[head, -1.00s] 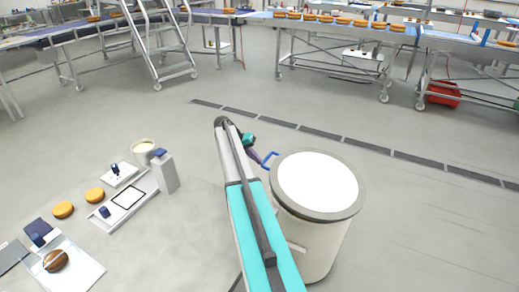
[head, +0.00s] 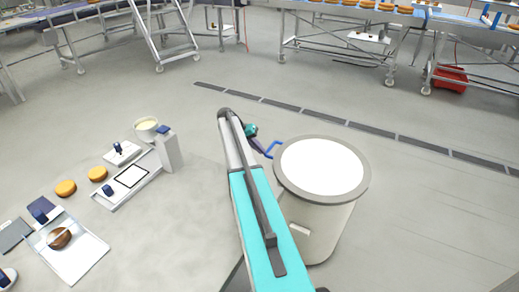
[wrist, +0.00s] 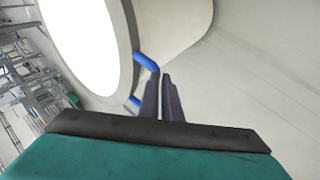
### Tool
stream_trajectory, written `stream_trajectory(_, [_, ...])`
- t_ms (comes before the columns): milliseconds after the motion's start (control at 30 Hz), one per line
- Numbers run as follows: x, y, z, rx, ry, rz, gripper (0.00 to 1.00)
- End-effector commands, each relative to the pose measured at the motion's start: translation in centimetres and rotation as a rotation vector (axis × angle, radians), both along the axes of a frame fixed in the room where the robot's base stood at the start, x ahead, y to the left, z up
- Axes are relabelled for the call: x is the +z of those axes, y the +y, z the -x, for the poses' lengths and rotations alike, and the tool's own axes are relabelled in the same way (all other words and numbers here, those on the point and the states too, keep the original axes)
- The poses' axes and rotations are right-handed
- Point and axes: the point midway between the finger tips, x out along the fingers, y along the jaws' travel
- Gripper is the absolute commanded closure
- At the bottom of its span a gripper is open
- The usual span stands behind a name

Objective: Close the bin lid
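The bin (head: 318,232) is a pale upright cylinder just right of my arm in the head view. A grey ring (head: 364,190) around a bright white disc covers its top; I see no raised flap or gap. A blue handle (head: 271,150) sticks out from the ring's left side. The ring (wrist: 127,45) and handle (wrist: 146,61) also show in the wrist view. My gripper (wrist: 161,76) is at the handle, its dark purple fingers side by side with a thin gap. The fingers hide part of the handle; I cannot tell whether they touch it.
Left of my arm on the floor are a scale-like tray (head: 128,178), a grey post (head: 168,150), a bowl (head: 146,129), round orange items (head: 66,188) and a white sheet (head: 75,258). Conveyors and a ladder (head: 165,35) stand behind. Floor right of the bin is clear.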

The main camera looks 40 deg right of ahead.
Motion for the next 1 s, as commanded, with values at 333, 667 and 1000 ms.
stream_trajectory(333, [1.8,0.3,0.3,-0.006,0.002,-0.008,1.00])
stream_trajectory(667, [5.7,2.0,-2.2,0.001,-0.003,0.003,1.00])
stream_trajectory(1000, [8.8,4.8,-5.4,0.000,-0.004,0.004,1.00])
